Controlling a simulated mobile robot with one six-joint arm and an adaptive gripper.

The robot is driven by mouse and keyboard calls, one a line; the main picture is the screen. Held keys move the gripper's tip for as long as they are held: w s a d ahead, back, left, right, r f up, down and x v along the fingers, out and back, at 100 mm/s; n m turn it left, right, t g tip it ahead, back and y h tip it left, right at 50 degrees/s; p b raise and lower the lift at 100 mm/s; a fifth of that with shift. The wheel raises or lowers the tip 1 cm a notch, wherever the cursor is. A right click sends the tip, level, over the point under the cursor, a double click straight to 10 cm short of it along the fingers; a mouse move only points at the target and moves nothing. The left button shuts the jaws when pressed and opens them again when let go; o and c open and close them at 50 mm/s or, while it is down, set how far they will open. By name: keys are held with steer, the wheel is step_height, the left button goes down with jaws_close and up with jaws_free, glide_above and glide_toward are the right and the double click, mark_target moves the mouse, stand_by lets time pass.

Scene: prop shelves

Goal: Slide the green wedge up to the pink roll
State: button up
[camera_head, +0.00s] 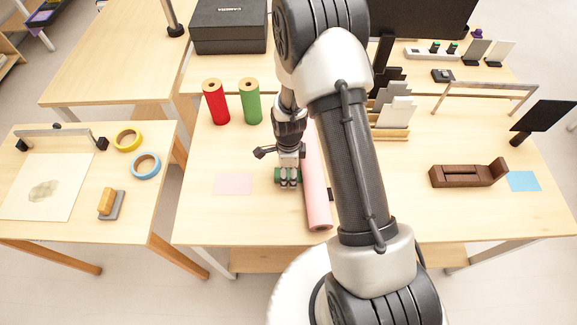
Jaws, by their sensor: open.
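The pink roll (316,205) lies lengthwise on the middle table, pointing toward the front edge, partly hidden behind my arm. A small green piece, which looks like the green wedge (278,175), shows at the left side of my gripper (289,184), just left of the roll. Most of it is hidden by the fingers, so its shape is unclear. My gripper points down at the table, open, with its fingers at the wedge. I cannot tell whether the wedge touches the fingers or the roll.
A pink sheet (233,183) lies flat left of the gripper. A red roll (215,102) and a green roll (250,101) stand behind it. A dark wooden holder (466,174) and a blue sheet (524,181) lie at right. The table's front left is clear.

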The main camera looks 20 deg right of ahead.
steer(key=shift+f, duration=0.15)
steer(key=c, duration=1.1)
steer(key=shift+w, duration=0.45)
stand_by(0.4)
steer(key=shift+w+d, duration=0.1)
steer(key=shift+w, duration=0.15)
steer(key=shift+w+d+b, duration=0.15)
steer(key=shift+d+b, duration=0.2)
steer(key=shift+d, duration=0.2)
stand_by(0.8)
steer(key=o, duration=1.1)
step_height(320, 180, up, 12)
